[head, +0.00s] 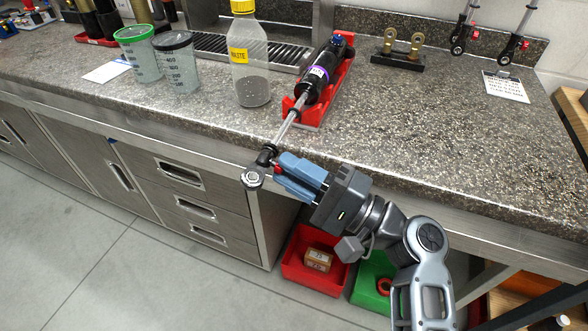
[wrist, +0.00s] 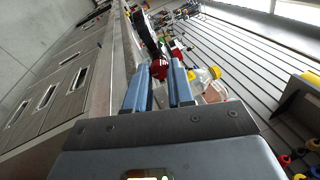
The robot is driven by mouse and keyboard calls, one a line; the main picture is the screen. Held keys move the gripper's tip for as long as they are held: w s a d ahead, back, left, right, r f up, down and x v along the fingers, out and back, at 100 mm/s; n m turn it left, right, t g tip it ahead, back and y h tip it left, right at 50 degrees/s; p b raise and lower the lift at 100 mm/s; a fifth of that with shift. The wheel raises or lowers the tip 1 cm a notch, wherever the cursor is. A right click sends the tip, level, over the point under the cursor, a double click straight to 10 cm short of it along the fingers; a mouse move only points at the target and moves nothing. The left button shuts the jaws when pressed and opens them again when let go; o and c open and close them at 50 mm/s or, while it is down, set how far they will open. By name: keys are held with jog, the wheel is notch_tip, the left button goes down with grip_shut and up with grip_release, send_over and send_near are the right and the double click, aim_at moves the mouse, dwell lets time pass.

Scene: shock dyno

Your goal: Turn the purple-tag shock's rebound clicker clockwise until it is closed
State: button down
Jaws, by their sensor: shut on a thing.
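The purple-tag shock (head: 315,82) lies in a red cradle (head: 343,72) on the bench, with a purple band on its black body. Its silver shaft (head: 287,124) reaches past the bench's front edge and ends in a dark eyelet (head: 253,177). The red rebound clicker (head: 277,169) shows beside the eyelet, at my fingertips. My gripper (head: 279,172), with blue fingers, comes from the right and is shut on the clicker. In the wrist view the red clicker (wrist: 159,69) sits between the fingertips. The fingers partly hide it, and its turn position cannot be read.
A yellow-capped waste bottle (head: 250,65) and two measuring cups (head: 177,62) stand left of the shock. A small stand with gold-coloured lugs (head: 398,55) is behind right. Red (head: 313,262) and green bins sit below the bench. The bench's right half is mostly clear.

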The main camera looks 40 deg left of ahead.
jog(key=c, duration=1)
grip_release()
jog(key=shift+o, duration=0.2)
jog(key=s+b+v, duration=0.1)
jog(key=v, duration=0.6)
jog(key=shift+w+d, duration=0.4)
jog(key=shift+w, duration=0.1)
